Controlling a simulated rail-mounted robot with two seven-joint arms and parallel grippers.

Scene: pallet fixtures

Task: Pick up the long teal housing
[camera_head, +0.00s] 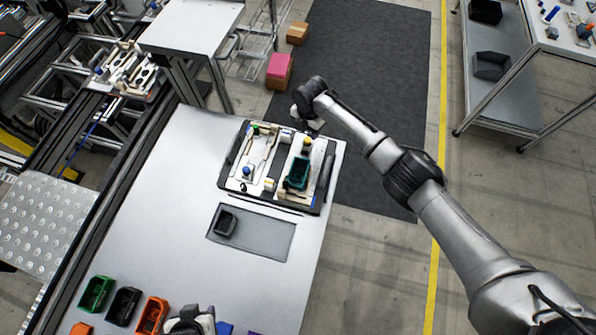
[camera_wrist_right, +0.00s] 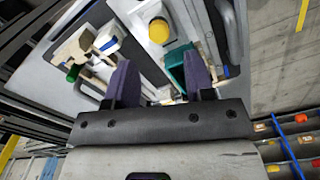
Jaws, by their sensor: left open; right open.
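The long teal housing (camera_head: 297,173) sits on the right half of the pallet fixture (camera_head: 237,189) on the table. It partly shows in the right wrist view (camera_wrist_right: 177,68), beside the right-hand finger and partly hidden by it. I cannot tell whether they touch. My right gripper (camera_wrist_right: 160,85) is open, with two purple fingers apart and nothing clearly held between them. In the head view the right arm's end is beyond the fixture's upper right corner. My left gripper (camera_head: 190,322) is at the bottom edge, partly cut off, near the bins.
A grey recessed tray (camera_head: 265,238) with a small black bin (camera_head: 226,224) lies in front of the fixture. Green (camera_head: 97,293), black (camera_head: 123,306) and orange (camera_head: 151,315) bins stand at the lower left. The fixture carries several knobs and pale parts. The table's left middle is clear.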

